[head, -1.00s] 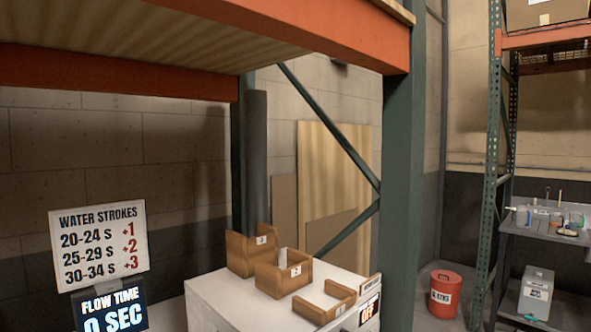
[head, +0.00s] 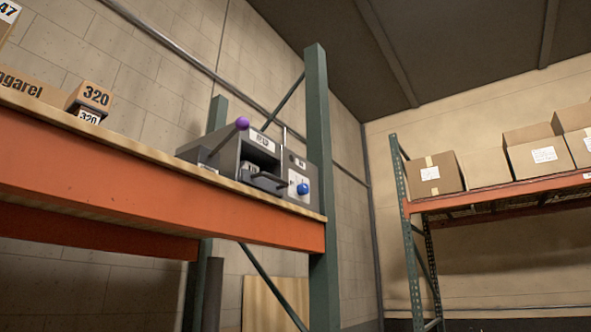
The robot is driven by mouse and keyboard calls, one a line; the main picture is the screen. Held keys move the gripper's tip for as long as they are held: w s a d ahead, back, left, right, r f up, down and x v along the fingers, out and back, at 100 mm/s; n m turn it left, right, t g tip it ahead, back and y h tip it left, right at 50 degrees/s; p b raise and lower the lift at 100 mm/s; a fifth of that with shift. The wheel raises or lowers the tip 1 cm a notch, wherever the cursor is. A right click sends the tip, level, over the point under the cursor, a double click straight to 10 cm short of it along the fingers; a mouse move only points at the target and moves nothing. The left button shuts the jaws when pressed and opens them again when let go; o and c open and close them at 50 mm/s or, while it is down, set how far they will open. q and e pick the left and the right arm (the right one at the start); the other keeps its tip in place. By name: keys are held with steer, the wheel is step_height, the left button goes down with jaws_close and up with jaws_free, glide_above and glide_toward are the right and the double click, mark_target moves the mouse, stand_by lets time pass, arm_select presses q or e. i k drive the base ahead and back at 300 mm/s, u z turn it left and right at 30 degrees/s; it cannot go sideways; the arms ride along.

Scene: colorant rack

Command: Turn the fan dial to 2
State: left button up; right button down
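No dial that I can read as the fan dial shows in the head view. A grey machine (head: 228,153) stands on the upper shelf, with a purple ball (head: 242,122) on a lever and a dark opening in its front. A blue knob (head: 302,188) sits at its right end, beside a small white panel (head: 292,184) too small to read. Neither of my grippers is in view.
The wooden shelf top with its orange beam (head: 150,190) runs to a green post (head: 317,130). Cardboard boxes (head: 435,174) stand on another rack (head: 480,207) at the right.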

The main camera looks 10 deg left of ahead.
mark_target(302, 190)
steer(key=u, duration=0.7)
steer(key=i, duration=0.55)
steer(key=u, duration=0.1)
